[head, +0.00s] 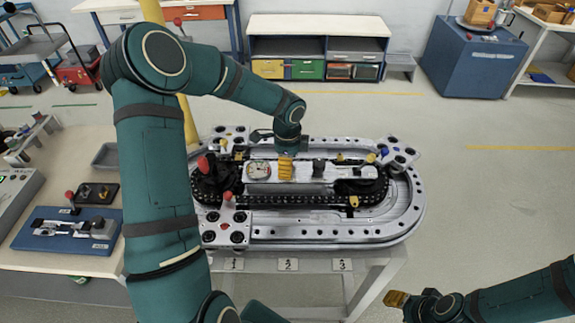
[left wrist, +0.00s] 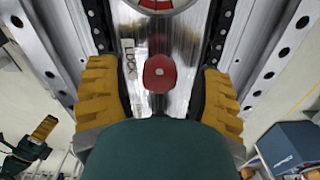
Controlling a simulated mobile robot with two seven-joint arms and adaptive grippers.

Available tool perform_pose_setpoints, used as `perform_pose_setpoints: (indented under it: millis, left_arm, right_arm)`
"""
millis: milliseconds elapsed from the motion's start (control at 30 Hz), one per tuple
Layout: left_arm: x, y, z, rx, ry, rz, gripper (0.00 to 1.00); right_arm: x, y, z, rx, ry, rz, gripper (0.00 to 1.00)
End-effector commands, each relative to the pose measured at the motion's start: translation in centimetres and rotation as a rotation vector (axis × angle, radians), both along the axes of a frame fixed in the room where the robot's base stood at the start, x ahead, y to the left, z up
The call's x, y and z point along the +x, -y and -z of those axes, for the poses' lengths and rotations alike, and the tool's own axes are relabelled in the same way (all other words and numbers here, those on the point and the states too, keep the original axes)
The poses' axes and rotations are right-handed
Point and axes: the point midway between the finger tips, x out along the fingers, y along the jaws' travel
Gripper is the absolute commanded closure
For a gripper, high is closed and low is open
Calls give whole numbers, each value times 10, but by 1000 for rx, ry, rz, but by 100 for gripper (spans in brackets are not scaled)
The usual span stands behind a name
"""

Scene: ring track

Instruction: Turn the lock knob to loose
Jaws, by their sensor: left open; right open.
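The lock knob (left wrist: 160,73) is red and rounded with a pale centre dot, beside a white label reading LOCK (left wrist: 129,62) in the left wrist view. My left gripper (left wrist: 163,90) is open, with one orange ribbed finger on each side of the knob and a gap between knob and fingers. In the head view my left gripper (head: 286,168) is over the middle of the ring track (head: 330,232) and the lock knob is hidden there. My right gripper (head: 397,299) is open and empty, low at the right, away from the track.
A round gauge (head: 258,169) sits left of my left gripper on the track. A red-balled lever (head: 203,163) and a red knob (head: 228,196) stand at its left end. A side table (head: 60,262) with a blue fixture is at left. Open floor lies right.

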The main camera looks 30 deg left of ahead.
Motion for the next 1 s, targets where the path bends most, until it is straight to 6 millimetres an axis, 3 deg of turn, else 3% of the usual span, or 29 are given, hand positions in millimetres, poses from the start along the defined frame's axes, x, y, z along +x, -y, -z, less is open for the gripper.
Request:
perform_pose_setpoints:
  millis: [367, 400, 567, 600, 1000]
  left_arm:
    - [0, 0, 6, 1, 0, 1, 34]
    - [0, 0, 6, 1, 0, 1, 39]
    - [0, 0, 6, 1, 0, 1, 95]
    - [0, 0, 6, 1, 0, 1, 100]
    - [0, 0, 6, 1, 1, -57, 100]
  right_arm:
    - [0, 0, 0, 0, 0, 0, 53]
    - [0, 0, 0, 0, 0, 0, 53]
    - [0, 0, 0, 0, 0, 0, 53]
    - [0, 0, 0, 0, 0, 0, 53]
    - [0, 0, 5, -1, 0, 0, 53]
